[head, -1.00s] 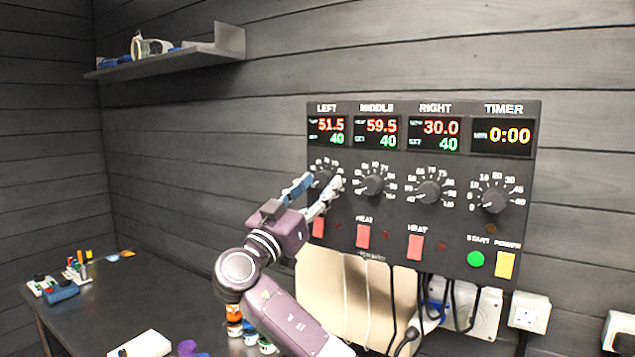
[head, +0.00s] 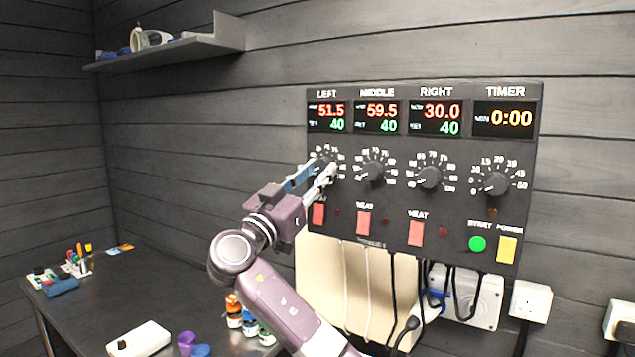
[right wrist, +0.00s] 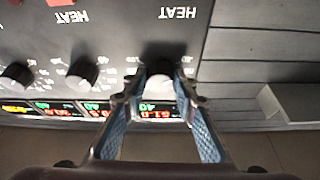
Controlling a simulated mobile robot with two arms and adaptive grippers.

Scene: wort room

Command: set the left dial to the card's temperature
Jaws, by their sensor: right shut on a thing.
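The left dial (right wrist: 160,80) is a black knob under the LEFT display (head: 327,117) on the dark control panel (head: 390,235). That display reads 51.5 in red and 40 in green. In the head view the dial is mostly hidden behind my right gripper (head: 324,172). In the right wrist view my right gripper (right wrist: 159,92) has its blue-padded fingers on either side of the dial, shut on it. The dial's pointer cannot be made out. My left gripper is not in view. I cannot make out a temperature card.
The middle dial (head: 373,171), right dial (head: 429,177) and timer dial (head: 496,184) are close by to the right. Red heat switches (head: 364,223) sit below. Cables hang under the panel. A dark table (head: 120,295) with small items stands at left, below a shelf (head: 170,52).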

